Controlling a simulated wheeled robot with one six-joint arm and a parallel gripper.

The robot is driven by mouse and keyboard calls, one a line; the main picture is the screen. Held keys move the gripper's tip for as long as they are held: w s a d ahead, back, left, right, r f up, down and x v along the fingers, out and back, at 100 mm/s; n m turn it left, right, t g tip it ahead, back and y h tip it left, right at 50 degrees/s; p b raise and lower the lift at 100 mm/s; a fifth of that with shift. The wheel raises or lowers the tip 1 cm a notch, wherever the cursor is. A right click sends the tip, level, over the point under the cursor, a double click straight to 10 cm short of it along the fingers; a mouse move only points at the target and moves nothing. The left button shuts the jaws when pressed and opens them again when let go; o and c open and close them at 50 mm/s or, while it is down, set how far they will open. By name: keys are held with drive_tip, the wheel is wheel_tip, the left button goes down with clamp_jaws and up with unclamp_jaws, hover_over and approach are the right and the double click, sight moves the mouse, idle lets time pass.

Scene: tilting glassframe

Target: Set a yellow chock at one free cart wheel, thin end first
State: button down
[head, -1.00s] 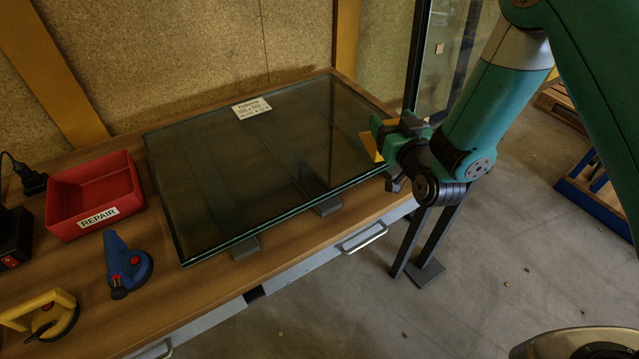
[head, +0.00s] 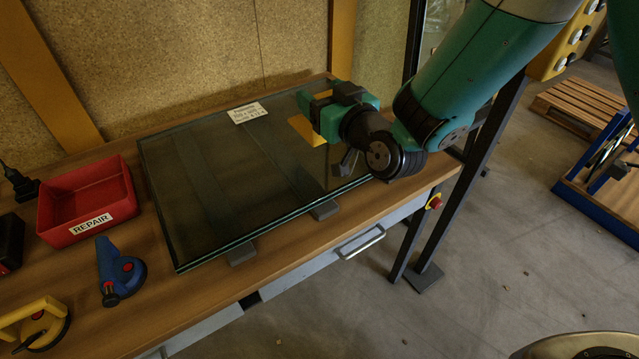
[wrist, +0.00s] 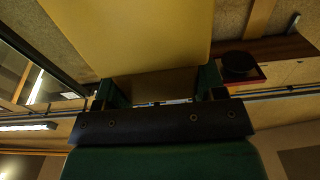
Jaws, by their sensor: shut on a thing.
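The yellow chock (head: 306,131) is held in my gripper (head: 318,106) above the right part of the glass sheet on the bench. In the wrist view the chock (wrist: 140,35) fills the upper middle as a broad yellow face, between the fingers of my gripper (wrist: 160,90). My gripper is shut on it. Which end of the chock is thin cannot be told. A low blue-edged frame (head: 596,207), perhaps the cart, is cut off at the right edge of the head view. No wheel shows clearly.
The glass sheet (head: 230,185) lies on grey blocks on the wooden bench (head: 200,310). A red REPAIR bin (head: 88,230), a blue suction cup (head: 120,275) and a yellow one (head: 35,325) are at left. Dark posts (head: 480,150) stand at the bench's right end. Grey floor is open.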

wheel_tip(320, 180, down, 18)
drive_tip(key=b, duration=1.5)
drive_tip(key=shift+f, duration=0.1)
drive_tip(key=shift+r, duration=0.2)
drive_tip(key=shift+f, duration=0.2)
drive_tip(key=shift+c, duration=1)
unclamp_jaws()
